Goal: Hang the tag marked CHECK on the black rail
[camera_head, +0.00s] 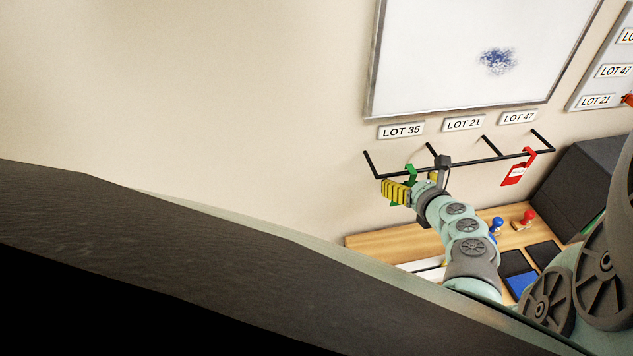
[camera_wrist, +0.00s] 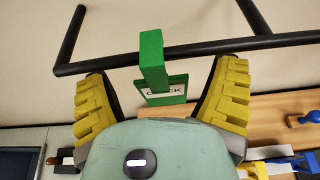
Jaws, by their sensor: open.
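The green tag with a white label stands at the black rail (camera_head: 480,161), near the rail's left end below the LOT 35 sign. In the wrist view the tag (camera_wrist: 152,50) has its hook across the rail (camera_wrist: 110,63), and its partly covered label reads as CHECK. The hook appears to be over the rail, though its far side is hidden. My gripper (camera_head: 396,192) is open, with one yellow finger on each side of the tag. Gaps show between the fingers and the tag in the wrist view. In the head view the tag is mostly covered by my gripper.
A red tag (camera_head: 514,172) hangs near the rail's right end. Signs LOT 35 (camera_head: 401,131), LOT 21 (camera_head: 463,123) and LOT 47 (camera_head: 518,117) are above the rail. Below are a blue stamp (camera_head: 496,227), a red stamp (camera_head: 526,219) and dark pads on the wooden surface (camera_head: 375,243).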

